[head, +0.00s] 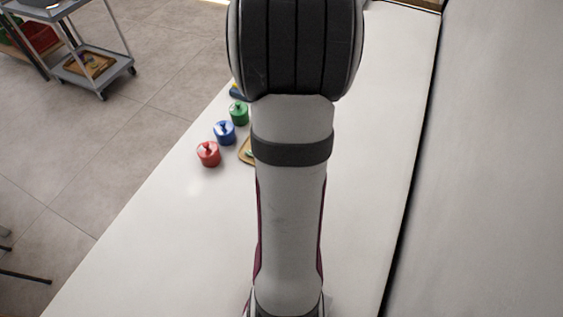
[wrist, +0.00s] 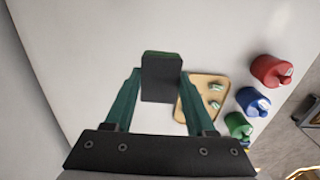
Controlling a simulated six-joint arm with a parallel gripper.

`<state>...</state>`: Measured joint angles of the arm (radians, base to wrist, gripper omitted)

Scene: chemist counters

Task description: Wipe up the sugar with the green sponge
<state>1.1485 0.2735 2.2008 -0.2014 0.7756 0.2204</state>
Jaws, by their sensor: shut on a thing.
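My gripper (wrist: 160,80) shows in the wrist view, with its two dark green fingers on either side of a block. The block is the sponge (wrist: 161,78), mostly dark with a green edge along its far side. The fingers are shut on it, and it is over the white counter, just left of a wooden tray. I cannot tell whether the sponge touches the counter. No sugar can be made out on the white surface. In the head view my own arm hides the gripper and the sponge.
The wooden tray (wrist: 207,90) holds a few small pale-green items. Beside it stand a red canister (wrist: 268,69), a blue canister (wrist: 250,101) and a green canister (wrist: 236,124). The counter (head: 150,230) is bare at front left. A grey cart (head: 90,62) stands on the floor beyond.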

